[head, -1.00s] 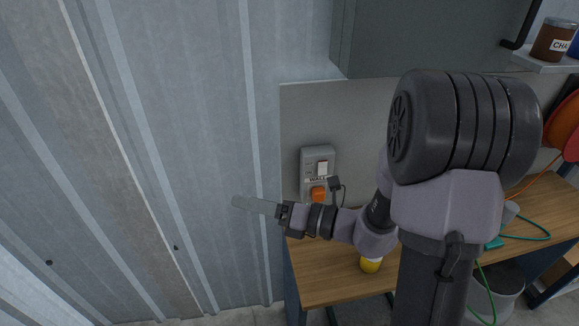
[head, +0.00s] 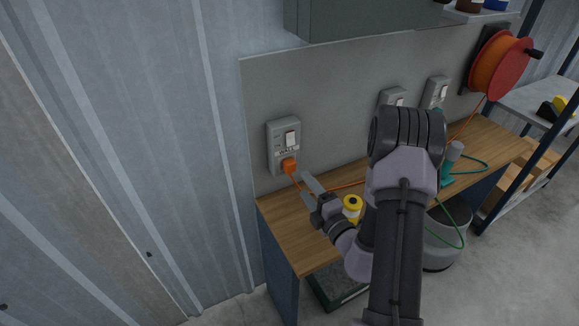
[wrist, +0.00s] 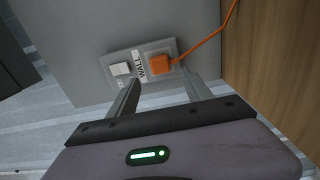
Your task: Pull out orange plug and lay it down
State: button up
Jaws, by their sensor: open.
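The orange plug (head: 289,166) sits in the lower part of a grey wall socket box (head: 284,136) with a white switch above it. An orange cord runs from the plug to the right over the bench. In the wrist view the plug (wrist: 159,64) shows beyond my fingers, beside a "WALL" label (wrist: 141,65). My gripper (head: 307,184) is open and empty, its fingers pointing toward the plug and short of it. In the wrist view my gripper (wrist: 158,90) has its two fingers apart, with the plug roughly in line with the gap between them.
The wooden bench (head: 285,230) lies below the socket, its left front part clear. A yellow object (head: 352,205) stands on it beside my arm. Two more socket boxes and an orange cord reel (head: 500,63) are farther right. A grey cabinet (head: 350,15) hangs above.

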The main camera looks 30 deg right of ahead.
jog(key=w+p, duration=0.1)
jog(key=w, duration=0.1)
jog(key=w+p, duration=0.1)
jog(key=w, duration=0.2)
jog(key=w+p, duration=0.1)
jog(key=w, duration=0.1)
jog(key=shift+w+a+r, duration=0.15)
jog(key=shift+w+a, duration=0.1)
jog(key=shift+w, duration=0.7)
jog(key=shift+p, duration=0.6)
grip_shut()
jog(key=b, duration=0.1)
send_near(292, 169)
jog(key=w, duration=0.3)
jog(key=shift+w+r, duration=0.1)
jog(key=shift+w, duration=0.15)
dwell(0.8)
